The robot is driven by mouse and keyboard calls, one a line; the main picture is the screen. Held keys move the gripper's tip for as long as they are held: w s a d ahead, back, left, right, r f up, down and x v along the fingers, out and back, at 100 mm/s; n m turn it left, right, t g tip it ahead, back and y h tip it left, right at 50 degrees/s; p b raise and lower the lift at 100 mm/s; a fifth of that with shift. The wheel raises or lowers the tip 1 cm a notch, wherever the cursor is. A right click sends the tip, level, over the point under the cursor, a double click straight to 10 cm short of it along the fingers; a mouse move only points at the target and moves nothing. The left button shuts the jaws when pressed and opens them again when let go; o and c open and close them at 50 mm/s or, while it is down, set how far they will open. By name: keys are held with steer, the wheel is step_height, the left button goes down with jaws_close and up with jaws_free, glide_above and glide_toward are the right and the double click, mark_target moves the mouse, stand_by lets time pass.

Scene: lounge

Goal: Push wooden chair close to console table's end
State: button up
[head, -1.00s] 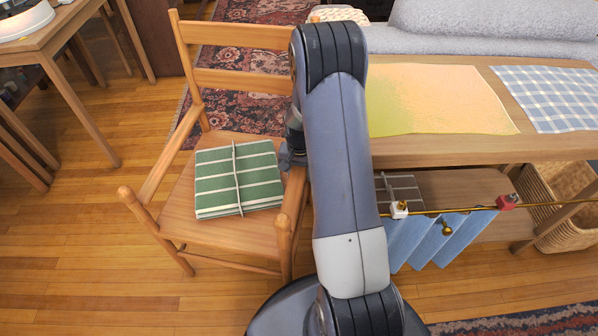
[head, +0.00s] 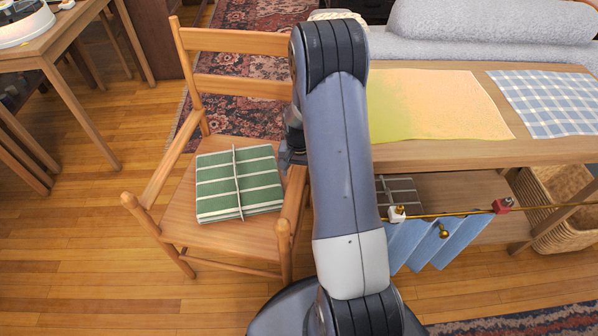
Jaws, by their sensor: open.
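The wooden chair (head: 215,235) stands upright left of the console table (head: 440,153), its right side by the table's left end. My arm covers the gap between them, so I cannot tell whether they touch. A folded green striped cloth (head: 215,190) with a thin grey rack-like piece lies on the chair seat. My gripper (head: 290,156) is at the chair's right armrest, mostly hidden behind my arm. It is open. I cannot see clearly whether it touches the armrest.
A yellow-orange cloth (head: 430,104) and a blue checked cloth (head: 548,102) lie on the table top. A brass rail (head: 465,212) with blue pleated fabric (head: 425,243) runs before the table. A wicker basket (head: 555,225) stands under its right end. Another table (head: 50,40) is at upper left. Floor left of the chair is clear.

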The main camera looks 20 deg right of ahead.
step_height(320, 180, up, 4)
steer(key=shift+r+p, duration=0.1)
steer(key=shift+p, duration=1.1)
steer(key=shift+w+d+r+p, duration=0.15)
steer(key=shift+w+r+p, duration=0.2)
steer(key=shift+r, duration=0.3)
steer(key=f+b, duration=0.3)
steer(key=f, duration=0.2)
steer(key=f+b, duration=0.2)
steer(key=f, duration=0.1)
steer(key=shift+s+f+b, duration=0.1)
steer(key=shift+s+b, duration=0.2)
steer(key=shift+b, duration=0.05)
